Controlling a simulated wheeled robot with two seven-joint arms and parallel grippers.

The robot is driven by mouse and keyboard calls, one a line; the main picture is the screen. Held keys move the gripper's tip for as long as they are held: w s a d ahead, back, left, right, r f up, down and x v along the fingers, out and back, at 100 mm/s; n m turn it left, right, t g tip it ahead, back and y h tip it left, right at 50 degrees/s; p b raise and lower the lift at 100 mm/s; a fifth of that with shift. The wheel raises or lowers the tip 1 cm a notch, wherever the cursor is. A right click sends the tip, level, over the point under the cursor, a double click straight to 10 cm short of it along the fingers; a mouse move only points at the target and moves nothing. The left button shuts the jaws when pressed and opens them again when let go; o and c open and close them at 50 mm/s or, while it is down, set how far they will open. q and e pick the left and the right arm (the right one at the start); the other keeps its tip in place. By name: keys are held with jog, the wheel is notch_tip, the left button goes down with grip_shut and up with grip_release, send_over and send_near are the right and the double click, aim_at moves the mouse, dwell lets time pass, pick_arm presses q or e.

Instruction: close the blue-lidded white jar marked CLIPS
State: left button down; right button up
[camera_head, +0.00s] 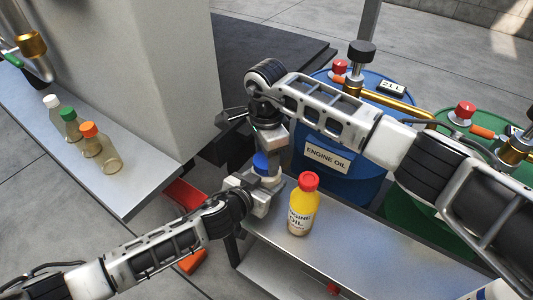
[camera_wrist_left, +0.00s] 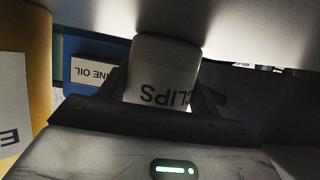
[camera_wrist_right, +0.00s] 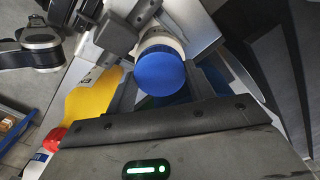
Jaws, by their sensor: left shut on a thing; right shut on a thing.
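The white jar (camera_wrist_left: 165,62) marked CLIPS is held between the fingers of my left gripper (camera_head: 258,192); its lettering appears upside down in the left wrist view. Its blue lid (camera_head: 262,162) is at the jar's mouth, in line with the body. My right gripper (camera_head: 268,150) comes from above and is shut on the blue lid, with a finger on each side of it in the right wrist view (camera_wrist_right: 160,74). The white body (camera_wrist_right: 160,42) shows just behind the lid there. I cannot tell whether the lid is fully seated. Most of the jar is hidden by the grippers in the head view.
A yellow engine oil bottle with a red cap (camera_head: 302,208) stands just right of the jar on the grey shelf (camera_head: 360,250). A blue drum (camera_head: 345,175) and a green drum (camera_head: 425,205) stand behind. Several capped bottles (camera_head: 92,148) line the left ledge.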

pick_arm(q)
jog(key=shift+d, duration=0.1)
pick_arm(e)
jog(key=m, duration=0.7)
jog(key=shift+m, duration=0.4)
jog(key=m, duration=0.7)
jog(key=shift+m, duration=0.3)
jog(key=m, duration=0.4)
jog(key=shift+m, duration=0.4)
jog(key=m, duration=0.6)
jog(key=o, duration=1.1)
jog(key=shift+o, duration=0.2)
notch_tip(320, 180, up, 12)
